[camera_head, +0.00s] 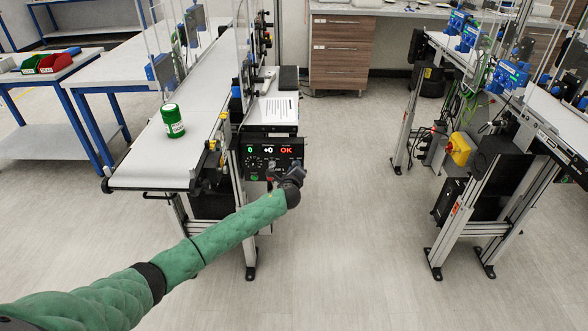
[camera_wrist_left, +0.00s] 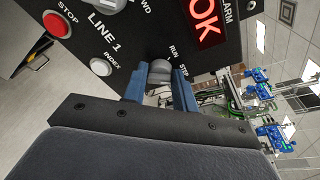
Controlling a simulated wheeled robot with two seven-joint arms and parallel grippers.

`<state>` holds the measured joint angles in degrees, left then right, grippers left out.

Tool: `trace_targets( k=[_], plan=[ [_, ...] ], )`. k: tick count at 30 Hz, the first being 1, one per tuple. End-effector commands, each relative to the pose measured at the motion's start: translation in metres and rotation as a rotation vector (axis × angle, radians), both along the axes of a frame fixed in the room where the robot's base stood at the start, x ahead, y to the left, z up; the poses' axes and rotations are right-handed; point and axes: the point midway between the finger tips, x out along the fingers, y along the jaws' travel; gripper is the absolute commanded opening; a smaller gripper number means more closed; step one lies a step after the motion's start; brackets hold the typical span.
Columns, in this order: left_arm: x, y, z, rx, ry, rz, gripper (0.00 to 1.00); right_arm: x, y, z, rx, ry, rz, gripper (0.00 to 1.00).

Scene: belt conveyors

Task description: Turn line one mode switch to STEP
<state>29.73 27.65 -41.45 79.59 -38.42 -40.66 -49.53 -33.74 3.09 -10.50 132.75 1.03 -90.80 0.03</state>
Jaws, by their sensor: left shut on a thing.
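The line one control panel (camera_head: 246,153) is a black box at the end of the left conveyor, with a green 0, a white +0 and a red OK lit on it. In the left wrist view the panel (camera_wrist_left: 128,45) reads LINE 1. Its grey mode switch knob (camera_wrist_left: 160,70) sits by the RUN and STEP labels. My left gripper (camera_wrist_left: 160,88) has its two blue fingers on either side of the knob and is shut on it. In the head view the gripper (camera_head: 277,172) is at the panel's lower right. Which label the knob points to is unclear. My right gripper is out of view.
A red STOP button (camera_wrist_left: 57,24) and a white INDEX button (camera_wrist_left: 101,66) are close by on the panel. A green can (camera_head: 172,122) stands on the left conveyor belt (camera_head: 150,160). Another conveyor (camera_head: 545,118) stands at the right, with open floor between.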

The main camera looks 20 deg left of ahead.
Motion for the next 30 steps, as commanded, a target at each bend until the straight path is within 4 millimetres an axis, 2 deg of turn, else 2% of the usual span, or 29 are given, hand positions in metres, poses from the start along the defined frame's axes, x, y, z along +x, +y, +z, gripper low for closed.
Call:
trace_targets(
  k=[2, 3, 5, 6, 14, 20, 22, 25, 30],
  plan=[
    [0.0, -0.002, 0.001, -0.001, -0.001, -0.002, 0.05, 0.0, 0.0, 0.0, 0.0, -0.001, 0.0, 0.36],
    [0.0, -0.002, 0.001, -0.001, -0.001, -0.002, 0.34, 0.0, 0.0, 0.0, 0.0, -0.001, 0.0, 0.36],
    [0.0, -0.001, 0.001, -0.001, -0.001, -0.002, 0.45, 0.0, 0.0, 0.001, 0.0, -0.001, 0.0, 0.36],
    [0.0, -0.001, 0.001, -0.001, -0.001, -0.002, 0.48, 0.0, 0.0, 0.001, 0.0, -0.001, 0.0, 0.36],
    [-0.001, -0.001, 0.0, 0.0, 0.0, -0.001, 0.48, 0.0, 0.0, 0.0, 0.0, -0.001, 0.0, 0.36],
    [-0.017, -0.004, 0.001, 0.0, -0.001, -0.002, 0.48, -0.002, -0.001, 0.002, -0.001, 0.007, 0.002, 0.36],
    [-0.027, -0.006, 0.003, 0.001, 0.0, -0.003, 0.48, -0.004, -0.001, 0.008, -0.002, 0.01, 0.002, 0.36],
    [-0.043, -0.009, 0.005, -0.002, 0.0, -0.003, 0.48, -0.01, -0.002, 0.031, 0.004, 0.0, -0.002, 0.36],
    [-0.064, -0.013, 0.009, 0.0, 0.0, -0.003, 0.48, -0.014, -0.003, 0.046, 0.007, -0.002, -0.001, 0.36]
  ],
)
